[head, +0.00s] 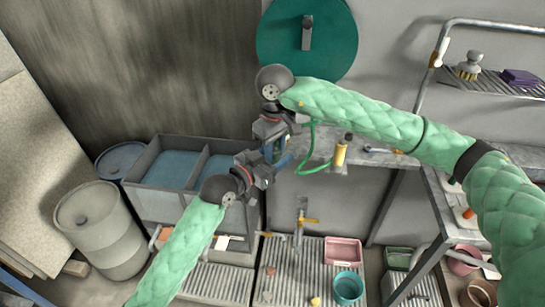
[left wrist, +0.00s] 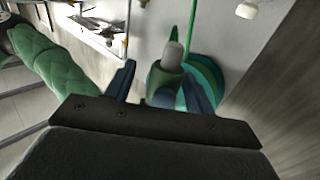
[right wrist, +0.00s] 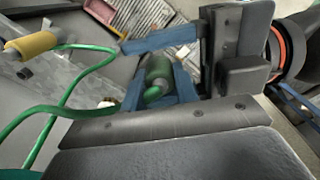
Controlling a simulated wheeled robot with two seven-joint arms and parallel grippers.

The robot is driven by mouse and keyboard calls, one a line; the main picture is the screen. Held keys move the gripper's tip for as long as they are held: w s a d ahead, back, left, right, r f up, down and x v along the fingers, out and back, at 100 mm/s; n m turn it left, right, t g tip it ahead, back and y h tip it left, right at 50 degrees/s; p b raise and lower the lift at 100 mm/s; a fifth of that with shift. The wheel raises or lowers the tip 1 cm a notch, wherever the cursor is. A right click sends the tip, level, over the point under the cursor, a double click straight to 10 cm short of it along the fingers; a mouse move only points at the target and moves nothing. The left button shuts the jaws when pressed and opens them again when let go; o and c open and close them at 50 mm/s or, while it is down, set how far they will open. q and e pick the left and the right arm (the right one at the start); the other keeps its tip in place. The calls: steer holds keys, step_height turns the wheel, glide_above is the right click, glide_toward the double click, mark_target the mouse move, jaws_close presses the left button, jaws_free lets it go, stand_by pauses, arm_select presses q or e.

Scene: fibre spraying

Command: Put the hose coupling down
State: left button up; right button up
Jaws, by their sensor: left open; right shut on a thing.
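The hose coupling, a green sleeve with a grey tip, stands between the fingers of both grippers in the left wrist view (left wrist: 168,75). In the right wrist view the coupling (right wrist: 158,72) sits in the blue fingers of my right gripper (right wrist: 160,92), which is shut on it. My left gripper (left wrist: 162,88) is open, with a finger on either side of the coupling; I cannot tell whether they touch it. In the head view the left gripper (head: 278,160) and the right gripper (head: 275,142) meet in mid-air, largely hiding the coupling. A green hose (head: 314,150) loops beside them.
A yellow-bodied fitting (head: 340,154) is at the hose's other end, near the grey ledge. Behind are a green hose reel disc (head: 335,40) and a two-basin tub (head: 145,165). A barrel (head: 92,218) stands left. Below are floor grates, a pink tray (head: 343,250) and a teal bucket (head: 348,287).

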arm_select(q)
steer(key=shift+c, duration=0.2)
steer(key=c, duration=1)
arm_select(e)
steer(key=o, duration=1.1)
steer(key=shift+c, duration=0.2)
